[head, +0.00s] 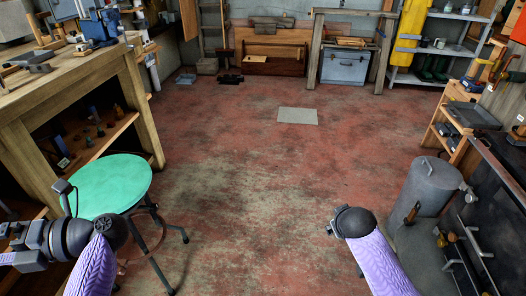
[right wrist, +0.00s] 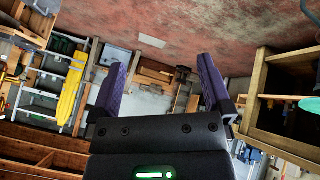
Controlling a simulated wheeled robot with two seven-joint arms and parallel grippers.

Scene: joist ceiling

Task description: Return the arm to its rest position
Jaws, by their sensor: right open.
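My right arm, in a purple sleeve, shows at the bottom right of the head view, bent at a dark joint; its gripper is out of that view. In the right wrist view my right gripper (right wrist: 158,76) is open, its two purple fingers wide apart with nothing between them. My left arm stands at the lower left of the head view. Its dark hand (head: 28,245) points left and is cut by the picture edge, with a bit of purple at the edge; its fingertips cannot be made out.
A green-topped stool (head: 105,183) stands close by my left arm. A wooden workbench (head: 75,85) is at the left. A grey cylindrical canister (head: 428,188) and a dark panel with tools are close to my right arm. The red floor (head: 250,170) between is clear, apart from a grey slab (head: 297,116).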

